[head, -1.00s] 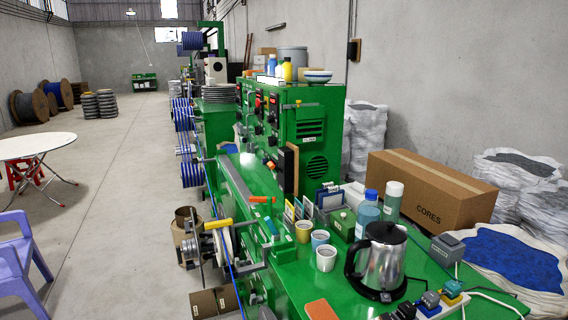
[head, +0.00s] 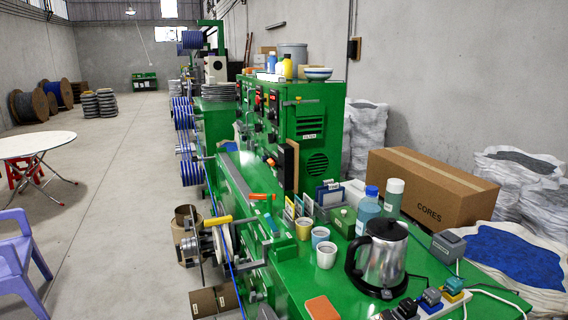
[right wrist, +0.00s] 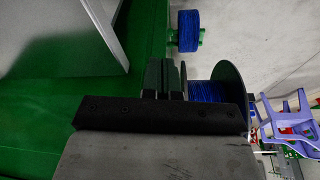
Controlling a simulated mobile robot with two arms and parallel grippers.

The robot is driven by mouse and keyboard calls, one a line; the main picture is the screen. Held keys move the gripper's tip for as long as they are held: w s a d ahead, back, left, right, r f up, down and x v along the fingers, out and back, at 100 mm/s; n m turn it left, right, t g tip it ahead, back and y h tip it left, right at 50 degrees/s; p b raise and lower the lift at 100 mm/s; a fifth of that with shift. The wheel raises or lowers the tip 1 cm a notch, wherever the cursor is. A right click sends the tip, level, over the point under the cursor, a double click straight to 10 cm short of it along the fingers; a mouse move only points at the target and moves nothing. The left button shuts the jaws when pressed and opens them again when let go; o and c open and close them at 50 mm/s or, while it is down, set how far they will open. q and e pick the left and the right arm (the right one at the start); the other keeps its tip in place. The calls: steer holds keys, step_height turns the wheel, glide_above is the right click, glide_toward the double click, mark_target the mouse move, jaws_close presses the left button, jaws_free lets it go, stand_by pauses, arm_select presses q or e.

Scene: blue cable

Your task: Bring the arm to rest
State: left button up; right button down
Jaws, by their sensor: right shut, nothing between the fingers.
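My right gripper (right wrist: 165,78) shows in the right wrist view with its two dark fingers together and nothing held between them. It is beside a dark-flanged spool of blue cable (right wrist: 208,91), to the left of it in the picture. I cannot tell whether they touch. Neither gripper shows in the head view. There, blue cable (head: 229,262) runs along the left side of the green machine (head: 235,195), past a pale reel (head: 222,242) with a yellow handle.
A kettle (head: 385,255), several cups (head: 326,255), a blue-capped bottle (head: 367,212) and a carton (head: 430,190) crowd the green worktop. A grey panel (right wrist: 65,35) is close at the wrist view's upper left. Open floor (head: 110,180) lies left, with a purple chair (head: 18,255).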

steer(key=s+f+g+b, duration=0.1)
steer(key=s+f, duration=0.2)
steer(key=f, duration=0.6)
steer(key=s+f, duration=0.4)
steer(key=f, duration=0.4)
steer(key=s+d+f+b, duration=0.1)
steer(key=s+d+f, duration=0.2)
steer(key=s+f, duration=0.7)
steer(key=shift+s+f+g, duration=0.15)
steer(key=shift+s+g, duration=0.25)
steer(key=shift+s, duration=0.35)
steer(key=shift+d, duration=0.1)
